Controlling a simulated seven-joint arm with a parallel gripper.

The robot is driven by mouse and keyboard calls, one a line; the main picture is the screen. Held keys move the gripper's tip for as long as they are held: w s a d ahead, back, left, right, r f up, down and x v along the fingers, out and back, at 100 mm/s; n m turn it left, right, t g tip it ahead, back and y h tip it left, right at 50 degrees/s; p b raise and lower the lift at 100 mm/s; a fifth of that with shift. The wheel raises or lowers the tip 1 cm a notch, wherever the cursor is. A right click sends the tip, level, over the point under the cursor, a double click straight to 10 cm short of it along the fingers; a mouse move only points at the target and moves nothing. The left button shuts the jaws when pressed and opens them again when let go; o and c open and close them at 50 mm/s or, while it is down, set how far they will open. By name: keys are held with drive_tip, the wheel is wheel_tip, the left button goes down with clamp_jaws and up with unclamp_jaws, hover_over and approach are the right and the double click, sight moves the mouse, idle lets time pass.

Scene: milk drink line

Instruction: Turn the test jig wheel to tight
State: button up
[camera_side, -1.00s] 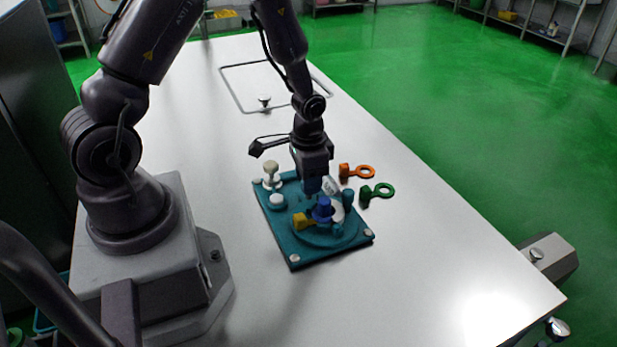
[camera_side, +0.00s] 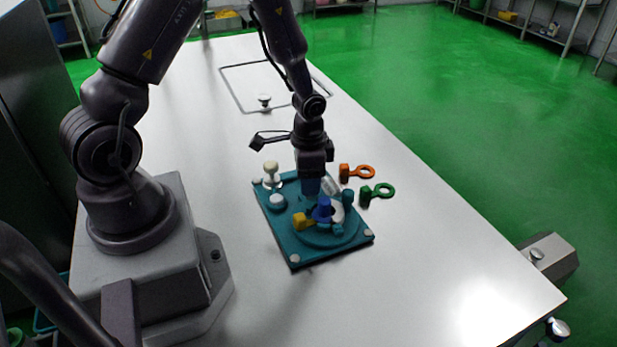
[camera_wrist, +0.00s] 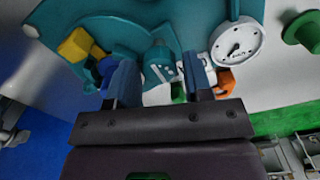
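The teal test jig (camera_side: 285,235) lies flat on the table. It carries a round teal part (camera_side: 330,238), a blue knob (camera_side: 323,208) and a yellow block (camera_side: 302,221). In the wrist view the yellow block (camera_wrist: 78,45) and part of the blue knob (camera_wrist: 106,68) show at the left. I cannot tell for sure which part is the wheel. My gripper (camera_side: 311,190) points down just above the jig, behind the blue knob. In the wrist view its two fingers (camera_wrist: 160,82) are apart, with teal parts (camera_wrist: 160,62) showing beyond the gap.
The table front is clear.

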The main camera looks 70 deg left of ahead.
drive_tip(key=shift+o, duration=0.8)
wheel_tip(320, 180, up, 13)
drive_tip(key=s+d+r+n+t, duration=0.1)
drive_tip(key=s+d+r+t, duration=0.1)
drive_tip(key=s+d+r, duration=0.2)
drive_tip(key=s+d+r+n+t, duration=0.2)
drive_tip(key=s+d+r, duration=0.3)
drive_tip(key=s+r, duration=0.3)
wheel_tip(320, 180, up, 4)
drive_tip(key=shift+r+t, duration=0.1)
drive_tip(key=shift+t, duration=0.7)
idle(0.9)
